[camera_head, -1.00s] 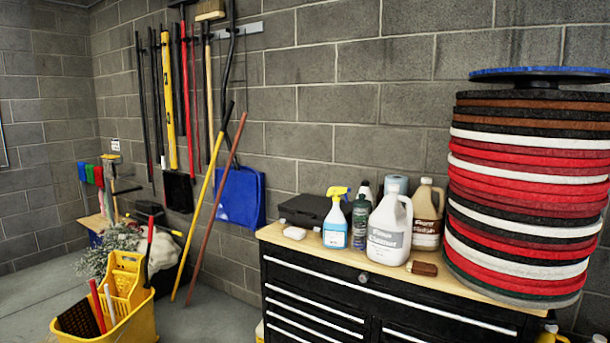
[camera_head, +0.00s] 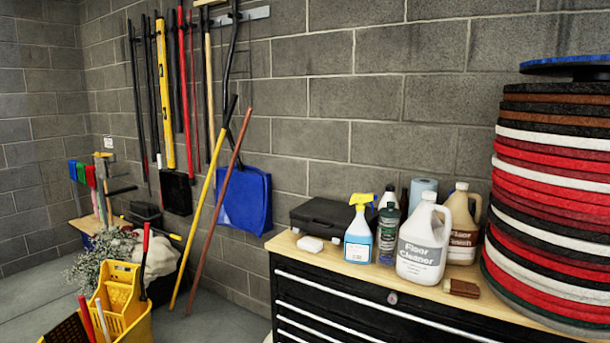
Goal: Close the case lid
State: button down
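A black case (camera_head: 328,217) lies at the back left of the wooden top of a black drawer cabinet, near the block wall. Its right part is hidden behind a spray bottle. From this angle it looks low and flat, and I cannot tell for sure how its lid stands. My gripper is not in view.
On the cabinet top (camera_head: 287,245) stand a spray bottle (camera_head: 359,236), a white floor cleaner jug (camera_head: 422,245), a tan floor finish jug (camera_head: 461,222) and a small white block (camera_head: 311,244). A tall pad stack (camera_head: 555,190) is at right, a yellow mop bucket (camera_head: 122,300) at lower left.

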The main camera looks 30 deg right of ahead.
aim_at(319, 212)
jog(key=i, duration=0.95)
jog(key=z, duration=0.15)
